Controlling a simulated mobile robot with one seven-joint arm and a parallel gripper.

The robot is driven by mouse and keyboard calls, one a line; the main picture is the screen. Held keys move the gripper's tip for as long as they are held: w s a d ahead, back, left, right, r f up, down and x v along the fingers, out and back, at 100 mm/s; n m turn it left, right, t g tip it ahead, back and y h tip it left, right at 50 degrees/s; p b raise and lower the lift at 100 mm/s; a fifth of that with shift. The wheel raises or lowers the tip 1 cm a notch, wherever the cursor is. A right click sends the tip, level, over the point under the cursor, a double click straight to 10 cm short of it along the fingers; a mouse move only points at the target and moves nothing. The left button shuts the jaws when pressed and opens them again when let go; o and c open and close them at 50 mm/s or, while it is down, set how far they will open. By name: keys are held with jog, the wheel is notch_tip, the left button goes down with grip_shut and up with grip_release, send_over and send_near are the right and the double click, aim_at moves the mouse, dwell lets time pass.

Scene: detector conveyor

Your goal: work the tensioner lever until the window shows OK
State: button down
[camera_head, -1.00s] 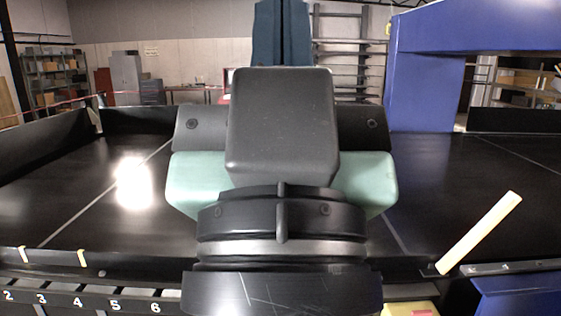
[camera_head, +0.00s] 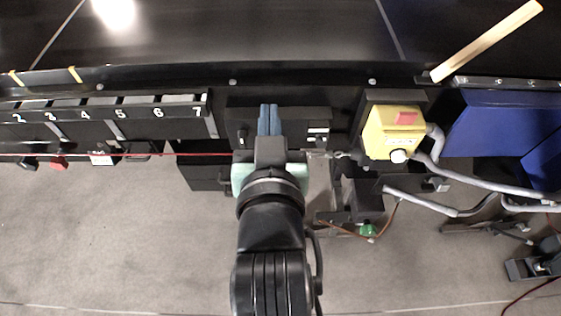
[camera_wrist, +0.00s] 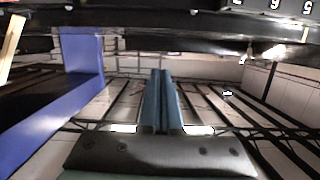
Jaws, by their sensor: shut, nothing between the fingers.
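My gripper (camera_head: 269,119) is shut and empty, its two blue fingers side by side, pointing at a black box (camera_head: 235,118) under the belt edge. I cannot tell whether they touch it. The fingers also fill the middle of the wrist view (camera_wrist: 161,100). A thin red cord (camera_head: 190,154) runs from the left toward my gripper. Right of my gripper, metal fittings (camera_head: 342,154) lead to a yellow switch box (camera_head: 385,140) with a red top and a white round part. I cannot clearly make out the tensioner lever or an OK window; a small white label (camera_head: 318,131) is unreadable.
A numbered rack (camera_head: 120,110) lies left, with small hanging parts including a red one (camera_head: 59,163). A pale bar (camera_head: 487,40) leans at the upper right. Grey conduits (camera_head: 480,180) and a blue panel (camera_head: 505,115) stand right. The floor (camera_head: 130,240) at lower left is clear.

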jog(key=s+d+f+g, duration=0.1)
jog(key=s+f+g, duration=0.3)
jog(key=f, duration=0.7)
jog(key=shift+s+d+f+h+p, duration=0.2)
jog(key=shift+s+f+h+p, duration=0.15)
jog(key=shift+s, duration=0.65)
jog(key=shift+f, duration=0.1)
jog(key=p+x, duration=0.2)
jog(key=x, duration=0.7)
jog(key=shift+w, duration=0.25)
jog(key=f, duration=0.1)
jog(key=f+p, duration=0.1)
jog(key=f, duration=0.1)
jog(key=shift+s+f, duration=0.15)
jog(key=shift+s, duration=0.2)
jog(key=shift+s+f, duration=0.2)
jog(key=shift+f, duration=0.3)
jog(key=shift+f, duration=0.15)
